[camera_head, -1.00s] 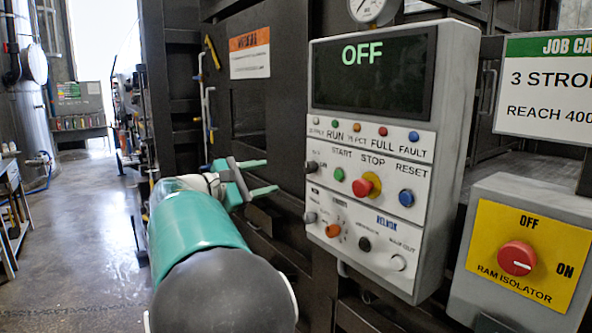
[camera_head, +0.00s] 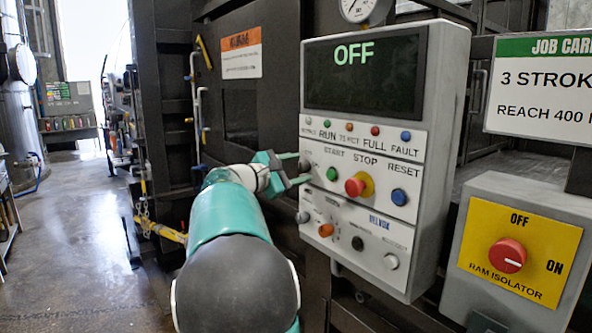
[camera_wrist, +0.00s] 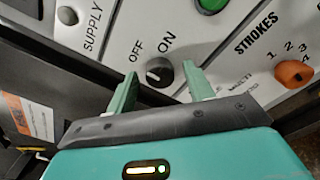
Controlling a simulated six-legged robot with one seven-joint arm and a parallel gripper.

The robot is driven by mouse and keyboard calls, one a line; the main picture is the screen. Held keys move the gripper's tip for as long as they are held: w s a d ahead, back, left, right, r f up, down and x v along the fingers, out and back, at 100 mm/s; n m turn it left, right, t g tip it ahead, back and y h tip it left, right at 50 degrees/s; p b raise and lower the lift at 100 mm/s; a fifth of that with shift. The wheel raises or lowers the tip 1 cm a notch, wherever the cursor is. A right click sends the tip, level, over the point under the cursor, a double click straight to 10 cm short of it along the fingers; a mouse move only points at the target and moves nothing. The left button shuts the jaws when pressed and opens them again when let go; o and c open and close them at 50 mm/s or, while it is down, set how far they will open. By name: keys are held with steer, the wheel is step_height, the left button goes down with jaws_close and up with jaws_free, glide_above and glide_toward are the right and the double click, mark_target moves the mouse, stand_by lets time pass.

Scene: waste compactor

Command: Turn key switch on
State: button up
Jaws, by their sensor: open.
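The key switch is a small round black knob (camera_wrist: 159,72) on the white panel, with OFF at its upper left and ON at its upper right in the wrist view. A small pale mark shows on its left side. In the head view the knob (camera_head: 304,164) sits at the left edge of the control box (camera_head: 447,150), left of the green START button. My gripper (camera_wrist: 162,82) is open, with one green finger on each side of the knob. Contact with the knob cannot be told. In the head view my gripper (camera_head: 301,168) is at the box's left edge.
The red STOP button (camera_head: 355,186) and blue RESET button (camera_head: 399,197) are to the right on the same panel. An orange STROKES dial (camera_wrist: 294,74) is close by. The display (camera_head: 365,72) reads OFF. A yellow RAM ISOLATOR plate (camera_head: 480,260) is at lower right.

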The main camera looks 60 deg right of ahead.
steer(key=shift+c, duration=0.4)
steer(key=c, duration=0.9)
steer(key=m, duration=0.6)
steer(key=shift+w, duration=0.1)
steer(key=m, duration=0.6)
steer(key=o, duration=1)
